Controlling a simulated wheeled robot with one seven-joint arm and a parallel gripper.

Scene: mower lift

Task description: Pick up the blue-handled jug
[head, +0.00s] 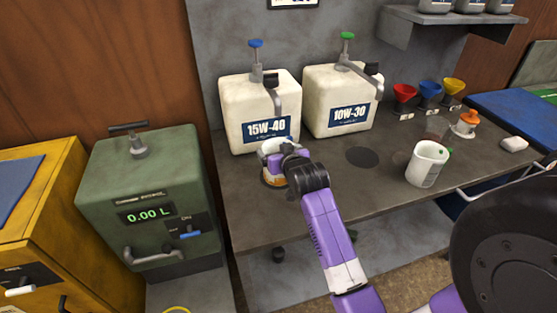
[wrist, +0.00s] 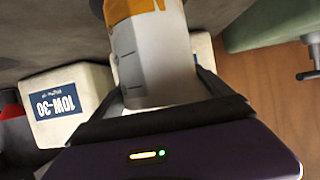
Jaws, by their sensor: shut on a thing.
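A white jug (wrist: 150,60) with measuring marks and an orange band fills the middle of the wrist view. My gripper (wrist: 165,100) is shut on it, one finger on each side. In the head view my gripper (head: 282,155) and the jug (head: 268,147) are at the front of the 15W-40 container, over the left part of the bench. The jug is partly hidden by my gripper, and an orange part shows low on it. I cannot see a blue handle on it. Another white jug (head: 426,165), with green on its handle, stands apart on the right.
The 15W-40 container (head: 240,95) has a blue-topped pump, the 10W-30 container (head: 323,100) a green-topped one. Red (head: 403,93), blue (head: 429,89) and yellow (head: 453,87) funnels stand behind right. A green cabinet (head: 150,200) is left of the bench (head: 330,205).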

